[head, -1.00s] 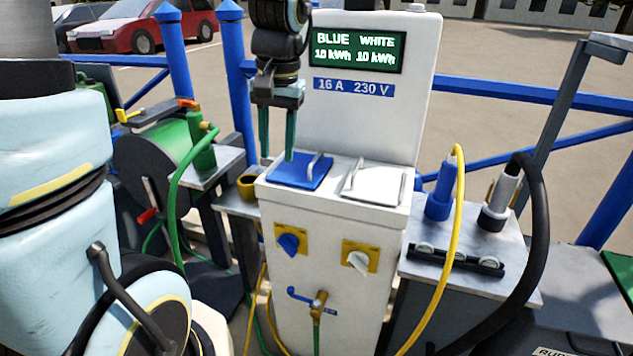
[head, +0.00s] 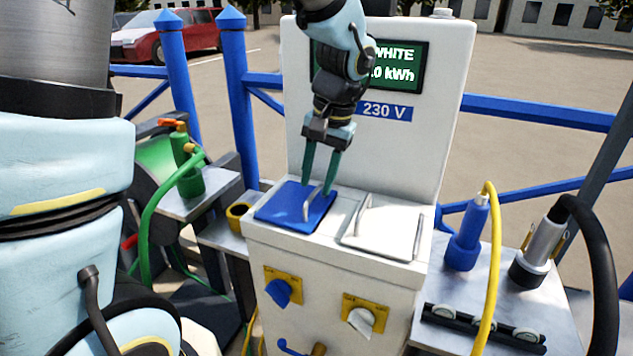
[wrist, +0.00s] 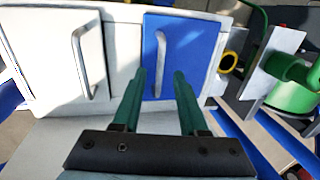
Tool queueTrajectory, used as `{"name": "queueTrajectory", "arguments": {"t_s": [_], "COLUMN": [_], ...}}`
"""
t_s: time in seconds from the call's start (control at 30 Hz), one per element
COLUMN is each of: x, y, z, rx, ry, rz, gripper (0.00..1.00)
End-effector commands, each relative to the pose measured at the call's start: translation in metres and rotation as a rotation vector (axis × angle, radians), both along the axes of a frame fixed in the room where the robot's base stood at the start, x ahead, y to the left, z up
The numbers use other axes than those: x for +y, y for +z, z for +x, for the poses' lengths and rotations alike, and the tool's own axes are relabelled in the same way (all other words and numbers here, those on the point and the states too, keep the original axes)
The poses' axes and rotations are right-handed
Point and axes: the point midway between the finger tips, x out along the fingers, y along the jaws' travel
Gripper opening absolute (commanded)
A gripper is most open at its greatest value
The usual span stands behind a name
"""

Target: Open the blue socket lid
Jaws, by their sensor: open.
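The blue socket lid (head: 290,207) lies closed on the left of the white pedestal's top. Its metal bar handle (head: 313,203) stands at the lid's right side; in the wrist view the blue lid (wrist: 188,55) and its handle (wrist: 160,62) show clearly. My gripper (head: 318,188) is over the lid, its two green fingers pointing down. The fingers are apart, with the handle about between them in the head view. In the wrist view my gripper (wrist: 158,72) also shows the handle between its fingertips. I cannot tell whether either finger touches it.
The white lid (head: 385,228) with its own handle lies closed just right of the blue one. The display panel (head: 455,90) rises behind. A blue plug (head: 465,235) with a yellow cable and a grey plug (head: 540,250) stand on the right shelf. A yellow cup (head: 238,214) is at left.

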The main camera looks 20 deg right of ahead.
Motion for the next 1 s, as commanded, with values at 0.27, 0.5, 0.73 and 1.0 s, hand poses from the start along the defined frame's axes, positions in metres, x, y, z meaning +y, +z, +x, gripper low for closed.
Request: {"name": "queueTrajectory", "arguments": {"t_s": [0.27,0.5,0.73,1.0], "x": [0.0020,0.0019,0.0018,0.0019], "y": [-0.0126,-0.0124,-0.0124,-0.0122], "z": [0.0019,0.0018,0.0017,0.0017], "rx": [0.000,0.000,0.000,0.000], "ry": [0.000,0.000,0.000,0.000], "rz": [-0.001,-0.001,-0.001,-0.001], "gripper": [0.42,0.36,0.10,0.00]}}
